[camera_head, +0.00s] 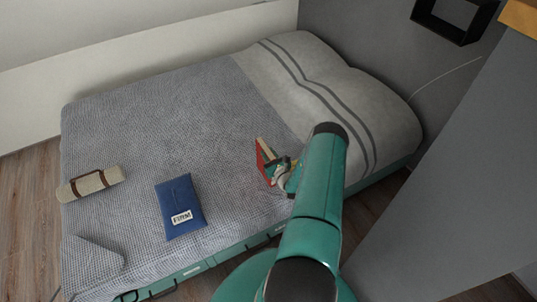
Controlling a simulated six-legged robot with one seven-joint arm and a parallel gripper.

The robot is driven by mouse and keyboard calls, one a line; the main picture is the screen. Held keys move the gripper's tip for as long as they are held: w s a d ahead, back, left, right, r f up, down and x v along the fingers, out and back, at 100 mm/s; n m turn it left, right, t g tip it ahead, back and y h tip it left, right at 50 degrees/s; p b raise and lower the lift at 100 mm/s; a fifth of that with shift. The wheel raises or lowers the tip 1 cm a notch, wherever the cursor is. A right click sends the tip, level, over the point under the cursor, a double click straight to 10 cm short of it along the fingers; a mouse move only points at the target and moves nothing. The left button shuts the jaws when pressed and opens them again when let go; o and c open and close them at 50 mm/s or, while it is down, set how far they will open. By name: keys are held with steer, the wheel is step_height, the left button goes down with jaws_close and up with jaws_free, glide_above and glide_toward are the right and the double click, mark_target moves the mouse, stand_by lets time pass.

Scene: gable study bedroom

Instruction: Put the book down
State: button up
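A red book (262,166) with pale page edges stands tilted over the bed, right of the middle of the blanket. My gripper (279,166) is at the book's right side and looks shut on it. My teal arm comes up from the bottom of the view and hides part of the gripper. The grey woven blanket (160,120) on the bed lies under and around the book. I cannot tell whether the book's lower edge touches the blanket.
A blue flat item (178,200) with a white label lies near the bed's front edge. A rolled beige bundle (89,185) with dark straps lies at the left edge. A striped pillow end (335,85) fills the right. The blanket's middle and back are clear. A grey wall panel (455,190) stands at right.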

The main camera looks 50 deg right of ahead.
steer(key=o, duration=0.4)
steer(key=shift+r, duration=0.1)
steer(key=v, duration=1.2)
steer(key=w+a+r+n+y, duration=0.4)
steer(key=w+r+n+y, duration=0.1)
steer(key=r, duration=0.3)
steer(key=w+a+r+n+y, duration=0.5)
steer(key=r+y, duration=0.1)
steer(key=r, duration=0.1)
steer(key=s+a+r+n+g+y, duration=0.3)
steer(key=a+r+n+g+y, duration=0.3)
steer(key=a+r+n+g, duration=1.25)
steer(key=s+a+r+n+t+h, duration=0.3)
steer(key=s+a+r+n+h, duration=0.2)
steer(key=s+r, duration=0.3)
steer(key=s+a+r+n+t+h, duration=0.4)
steer(key=s+a+r+n+h, duration=0.1)
steer(key=s+r, duration=0.4)
steer(key=shift+a+r+n+h, duration=0.35)
steer(key=shift+n+h, duration=0.2)
steer(key=shift+h, duration=0.15)
